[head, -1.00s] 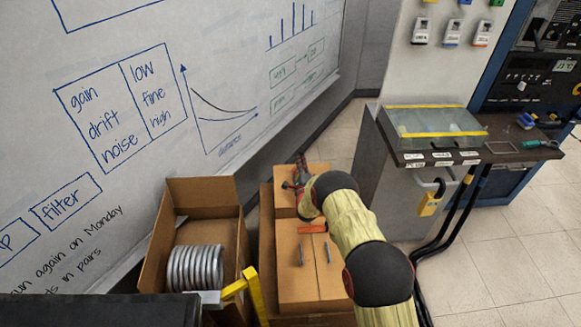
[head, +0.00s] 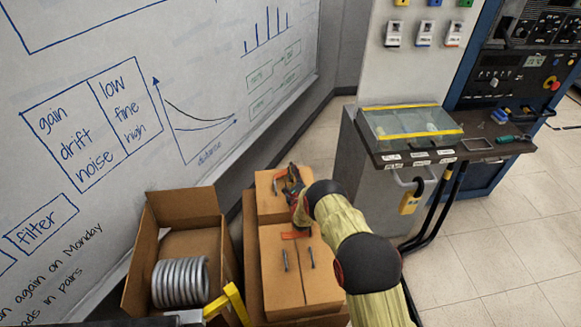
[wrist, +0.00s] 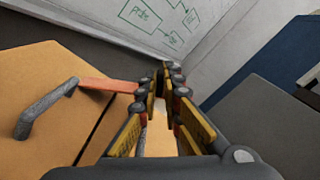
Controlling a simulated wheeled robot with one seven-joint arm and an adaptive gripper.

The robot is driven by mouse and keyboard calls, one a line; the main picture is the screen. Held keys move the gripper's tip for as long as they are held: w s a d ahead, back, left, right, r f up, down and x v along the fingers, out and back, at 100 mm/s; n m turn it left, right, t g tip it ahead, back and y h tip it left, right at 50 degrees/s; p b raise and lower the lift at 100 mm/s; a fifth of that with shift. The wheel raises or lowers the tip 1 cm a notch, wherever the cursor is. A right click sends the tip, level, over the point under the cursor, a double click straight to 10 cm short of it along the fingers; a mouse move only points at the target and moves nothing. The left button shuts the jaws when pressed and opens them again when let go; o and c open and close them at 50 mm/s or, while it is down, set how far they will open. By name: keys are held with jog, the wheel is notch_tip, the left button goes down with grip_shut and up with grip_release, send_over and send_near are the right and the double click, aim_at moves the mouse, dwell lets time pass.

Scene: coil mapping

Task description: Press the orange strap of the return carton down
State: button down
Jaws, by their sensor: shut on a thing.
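The return carton (head: 275,285) is a closed brown box with a seam down its top. Its orange strap (head: 296,234) lies across that seam near the back edge. In the wrist view the strap (wrist: 105,85) runs from a grey bent rod (wrist: 42,108) to the fingers, where its right end is hidden. My gripper (head: 291,178) is over the back part of the cartons, reached from the right by my arm. In the wrist view my gripper (wrist: 160,78) has its fingertips close together beside the strap's end. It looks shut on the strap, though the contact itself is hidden.
An open carton (head: 190,205) with a metal coil (head: 180,282) stands at left, beside a yellow piece (head: 237,300). The whiteboard (head: 150,90) is behind. A bench (head: 440,155) with a clear-lidded case (head: 412,122) stands right. Floor at lower right is free.

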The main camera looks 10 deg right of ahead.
jog(key=shift+d+r, duration=0.1)
jog(key=c, duration=2)
grip_release()
jog(key=shift+o, duration=0.2)
jog(key=s, duration=1.2)
jog(key=shift+a+f, duration=0.2)
